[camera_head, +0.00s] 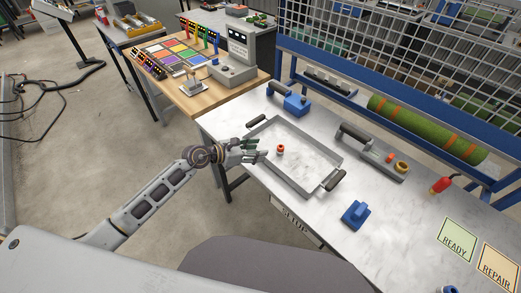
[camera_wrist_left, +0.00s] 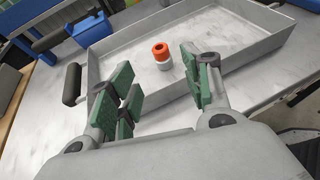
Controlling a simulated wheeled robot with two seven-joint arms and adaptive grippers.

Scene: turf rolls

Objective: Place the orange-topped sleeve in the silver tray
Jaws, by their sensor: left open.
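The orange-topped sleeve (camera_head: 280,149) is small, with a pale lower body. It stands upright on the floor of the silver tray (camera_head: 318,146), towards the tray's left side. In the left wrist view the sleeve (camera_wrist_left: 162,56) shows beyond and between the green finger pads, apart from them, with the tray (camera_wrist_left: 222,15) around it. My left gripper (camera_head: 254,151) is open and empty at the tray's left edge, beside the sleeve. Its fingers (camera_wrist_left: 157,85) are spread wide in the left wrist view. My right gripper is not in view.
A blue tool (camera_head: 355,213) lies in front of the tray and another blue tool (camera_head: 295,103) behind it. A grey trowel-like tool (camera_head: 368,150) lies to the right, with a brass ring (camera_head: 402,167). A red-handled tool (camera_head: 440,185) is farther right. Dark handles stick out from the tray.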

